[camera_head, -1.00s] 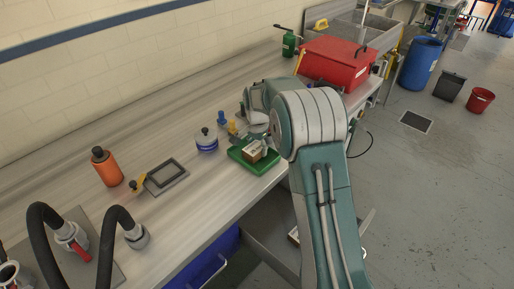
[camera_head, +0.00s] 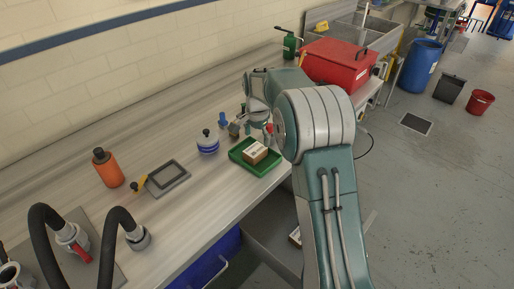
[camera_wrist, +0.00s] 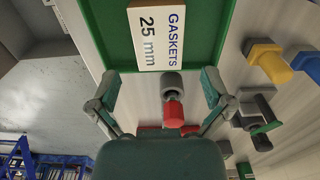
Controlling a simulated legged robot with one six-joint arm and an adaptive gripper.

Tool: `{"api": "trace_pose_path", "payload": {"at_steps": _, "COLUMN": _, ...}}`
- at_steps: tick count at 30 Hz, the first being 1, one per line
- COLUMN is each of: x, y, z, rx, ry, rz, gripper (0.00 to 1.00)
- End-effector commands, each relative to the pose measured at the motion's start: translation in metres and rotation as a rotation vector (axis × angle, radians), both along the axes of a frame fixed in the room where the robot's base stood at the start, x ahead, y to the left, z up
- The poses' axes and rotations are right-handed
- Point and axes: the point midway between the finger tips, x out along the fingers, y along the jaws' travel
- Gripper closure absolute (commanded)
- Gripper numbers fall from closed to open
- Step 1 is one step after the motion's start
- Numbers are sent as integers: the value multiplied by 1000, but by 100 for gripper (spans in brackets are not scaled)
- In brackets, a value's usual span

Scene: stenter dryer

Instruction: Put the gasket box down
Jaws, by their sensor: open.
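The gasket box (camera_head: 255,152) is a small brown carton with a white label. It sits in the green tray (camera_head: 237,158) on the bench. In the wrist view its label (camera_wrist: 161,36) reads "GASKETS 25 mm", and the tray (camera_wrist: 215,60) surrounds it. My gripper (camera_wrist: 160,88) is open and empty, its two fingers spread apart. It is clear of the box, beyond the tray's edge in the wrist view. In the head view my gripper is largely hidden near my arm. A grey and red fitting (camera_wrist: 172,100) shows between the fingers.
A blue-and-white container (camera_head: 207,143), a flat framed plate (camera_head: 168,178) and an orange bottle (camera_head: 107,168) stand to the left. A red box (camera_head: 338,62) stands behind my arm. Yellow (camera_wrist: 267,60) and other fittings lie beside the tray.

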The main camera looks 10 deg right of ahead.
Motion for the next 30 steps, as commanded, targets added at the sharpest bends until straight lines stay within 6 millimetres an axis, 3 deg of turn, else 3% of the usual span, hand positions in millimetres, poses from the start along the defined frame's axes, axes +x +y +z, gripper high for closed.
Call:
{"api": "trace_pose_path", "payload": {"at_steps": 6, "x": 1, "y": 0, "z": 45, "rx": 0, "ry": -4, "rz": 0, "gripper": 0}}
{"api": "trace_pose_path", "payload": {"at_steps": 17, "x": -9, "y": 1, "z": 83, "rx": -1, "ry": -16, "rz": 27, "gripper": 0}}
{"api": "trace_pose_path", "payload": {"at_steps": 24, "x": -67, "y": 3, "z": 136, "rx": -12, "ry": -105, "rz": 200, "gripper": 0}}
{"api": "trace_pose_path", "payload": {"at_steps": 30, "x": -126, "y": 5, "z": 167, "rx": -34, "ry": -182, "rz": 357, "gripper": 0}}
